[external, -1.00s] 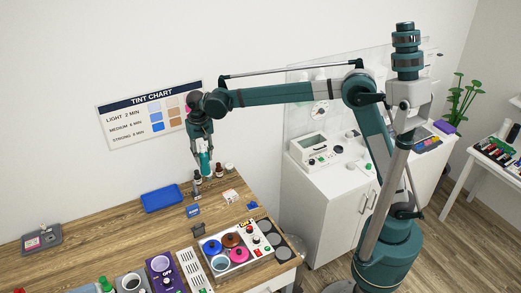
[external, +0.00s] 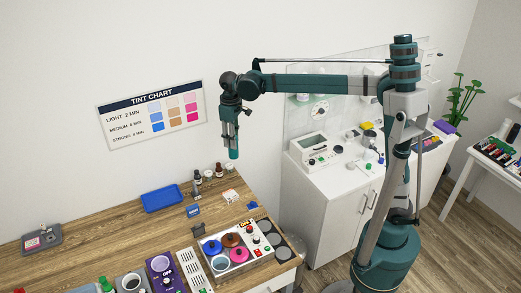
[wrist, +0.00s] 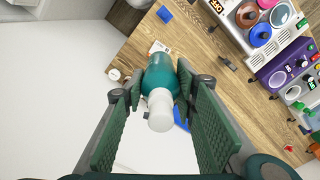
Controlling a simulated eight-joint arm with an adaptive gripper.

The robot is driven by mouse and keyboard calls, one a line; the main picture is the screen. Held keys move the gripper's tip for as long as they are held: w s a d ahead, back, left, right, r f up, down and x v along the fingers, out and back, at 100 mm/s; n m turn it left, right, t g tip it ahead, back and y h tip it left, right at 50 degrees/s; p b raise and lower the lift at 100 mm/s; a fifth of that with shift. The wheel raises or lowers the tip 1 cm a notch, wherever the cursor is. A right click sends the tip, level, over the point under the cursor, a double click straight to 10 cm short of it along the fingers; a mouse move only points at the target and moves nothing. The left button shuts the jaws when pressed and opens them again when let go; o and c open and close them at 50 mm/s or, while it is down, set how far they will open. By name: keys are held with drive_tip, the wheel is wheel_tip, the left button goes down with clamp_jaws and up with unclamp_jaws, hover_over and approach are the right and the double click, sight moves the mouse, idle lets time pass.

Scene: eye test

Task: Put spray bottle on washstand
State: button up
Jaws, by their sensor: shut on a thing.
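My gripper (external: 231,136) is shut on the spray bottle (external: 233,153) and holds it in the air, above the far right end of the wooden table. In the wrist view the spray bottle (wrist: 162,75) is teal with a white top and sits between the two ribbed green pads of my gripper (wrist: 160,80). A white cabinet (external: 325,204) with doors and a clear panel behind its top stands right of the table; it appears to be the washstand. My gripper is left of it and apart from it.
The wooden table (external: 108,219) bears a blue tray (external: 162,198), small dark bottles (external: 197,182) and a box of colored pots (external: 238,246). The cabinet top holds a white device (external: 314,149) and small containers; some bare surface shows. A tint chart (external: 152,113) hangs on the wall.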

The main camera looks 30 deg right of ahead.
drive_tip(key=shift+a, duration=0.15)
idle(0.5)
drive_tip(key=s+a+f+m+p, duration=0.1)
drive_tip(key=a+f+m+p, duration=0.2)
drive_tip(key=a+f+m, duration=0.4)
drive_tip(key=a+f+m+p, duration=0.3)
drive_tip(key=a+f+m, duration=0.4)
drive_tip(key=a, duration=1)
drive_tip(key=s+a+f+m+p, duration=0.1)
drive_tip(key=a+f+m+p, duration=0.2)
drive_tip(key=a+f+m, duration=0.4)
drive_tip(key=shift+s+a+m+p, duration=0.35)
drive_tip(key=shift+a+m, duration=0.45)
drive_tip(key=shift+a, duration=1.8)
drive_tip(key=shift+f, duration=2.5)
drive_tip(key=shift+f, duration=2.25)
